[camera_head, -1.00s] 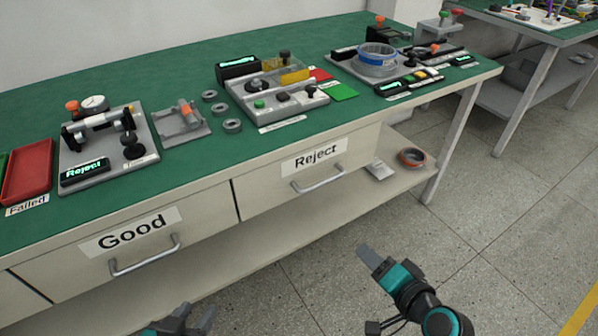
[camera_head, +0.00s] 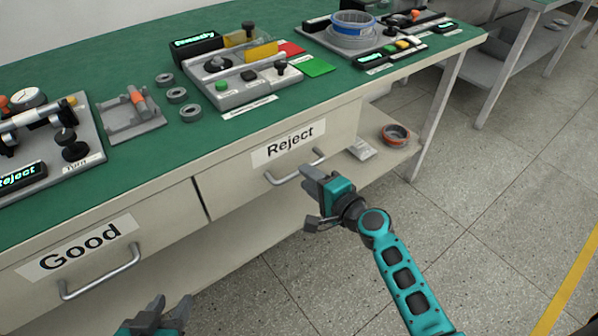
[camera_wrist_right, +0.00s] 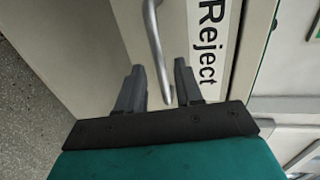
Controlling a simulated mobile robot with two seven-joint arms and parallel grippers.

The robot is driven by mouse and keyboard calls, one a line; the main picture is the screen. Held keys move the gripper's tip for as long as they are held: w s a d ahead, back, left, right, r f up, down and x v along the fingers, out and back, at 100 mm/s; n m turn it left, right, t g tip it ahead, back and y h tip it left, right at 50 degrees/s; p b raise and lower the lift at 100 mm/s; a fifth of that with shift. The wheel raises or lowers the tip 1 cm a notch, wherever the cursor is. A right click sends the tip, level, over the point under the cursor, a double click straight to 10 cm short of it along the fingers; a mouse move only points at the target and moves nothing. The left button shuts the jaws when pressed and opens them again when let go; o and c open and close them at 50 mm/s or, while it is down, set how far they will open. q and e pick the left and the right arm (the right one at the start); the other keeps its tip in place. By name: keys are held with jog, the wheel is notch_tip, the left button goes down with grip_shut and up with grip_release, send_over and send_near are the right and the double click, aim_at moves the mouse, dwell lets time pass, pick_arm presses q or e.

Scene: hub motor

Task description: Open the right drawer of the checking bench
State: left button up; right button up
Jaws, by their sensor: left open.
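The right drawer (camera_head: 225,190) of the checking bench is labelled Reject and is closed, its front level with the bench. Its grey bar handle (camera_head: 283,180) is below the label. My right gripper (camera_head: 309,188) is just in front of the handle's right part. In the right wrist view, its two fingers (camera_wrist_right: 159,75) are apart and the handle (camera_wrist_right: 155,40) runs through the gap between them; I cannot tell whether they touch it. My left gripper (camera_head: 172,304) is open and empty at the bottom edge, below the Good drawer (camera_head: 120,245).
The green bench top (camera_head: 235,130) carries fixtures, several rings (camera_head: 190,112) and a display unit. A lower shelf (camera_head: 395,155) holds an orange-rimmed ring (camera_head: 395,134). The speckled floor (camera_head: 480,260) in front of the bench is clear.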

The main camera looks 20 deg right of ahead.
jog(key=shift+b+x, duration=0.3)
jog(key=shift+x, duration=1.9)
grip_shut()
